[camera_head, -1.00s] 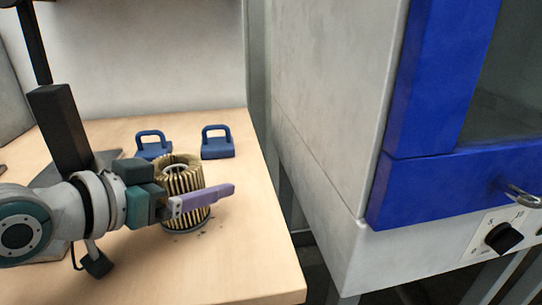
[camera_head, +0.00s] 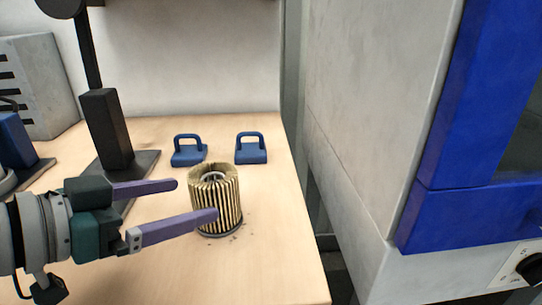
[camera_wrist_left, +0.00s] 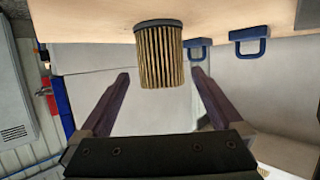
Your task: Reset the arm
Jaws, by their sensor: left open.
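My left gripper (camera_head: 197,201) comes in from the left over the wooden table, its two purple fingers spread apart and empty. A pleated tan filter cartridge (camera_head: 228,205) stands upright on the table just right of the fingers. The nearer finger overlaps its lower left side in the head view; I cannot tell if they touch. In the left wrist view the cartridge (camera_wrist_left: 160,58) appears beyond and between the open fingers (camera_wrist_left: 161,77). My right gripper is in neither view.
Two blue handled blocks (camera_head: 188,151) (camera_head: 251,149) stand behind the cartridge. A black stand (camera_head: 107,130) rises from the table at left, with a grey vented box (camera_head: 50,85) behind. A blue-and-white cabinet (camera_head: 370,130) stands right of the table (camera_head: 270,275). Dark specks lie by the cartridge.

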